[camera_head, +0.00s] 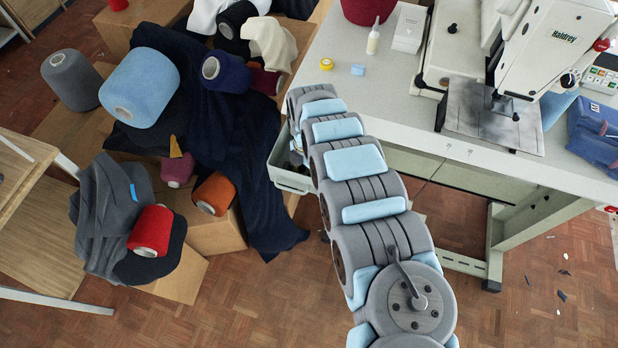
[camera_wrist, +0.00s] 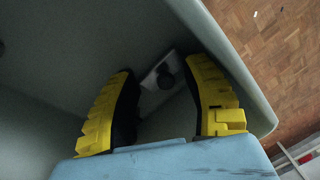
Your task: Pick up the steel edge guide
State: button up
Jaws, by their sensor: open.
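In the wrist view, a small light metal plate with a dark round knob, which looks like the steel edge guide (camera_wrist: 150,80), lies inside a grey tray (camera_wrist: 262,112). My gripper (camera_wrist: 162,68) has yellow and black fingers spread apart, one on each side of the plate, with a gap to it. I cannot tell how far above the tray floor the fingertips are. In the head view, the tray (camera_head: 290,179) hangs at the left end of the sewing table. My arm covers my gripper and the guide there.
Yarn cones and dark cloth (camera_head: 225,130) crowd boxes on the left. The tray walls stand close around my fingers.

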grip_shut()
jog(key=shift+w, duration=0.1)
jog(key=shift+r, duration=0.1)
notch_tip(320, 180, up, 10)
jog(key=p, duration=0.4)
